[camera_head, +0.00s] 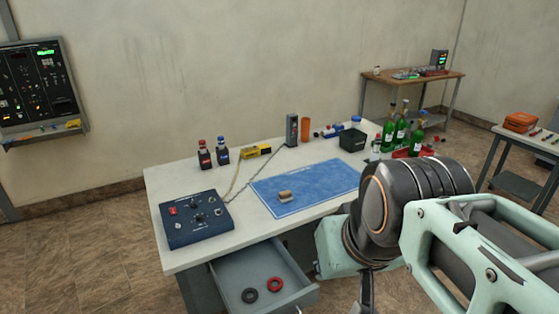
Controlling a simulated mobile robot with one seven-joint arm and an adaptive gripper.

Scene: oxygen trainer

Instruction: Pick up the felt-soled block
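A small tan-and-grey block (286,197), which looks like the felt-soled block, lies on the blue mat (325,181) on the white-topped workbench. Its underside is hidden, so I cannot see any felt. My arm fills the lower right, in front of the bench's right end. A narrow dark part below my wrist, perhaps part of my gripper (367,293), is cut off by the bottom edge. The fingertips are out of frame. The block lies apart from my arm, to its left.
A blue control box (194,218) stands left of the mat. Green bottles stand at the right. An open drawer (245,270) with two rings juts out in front.

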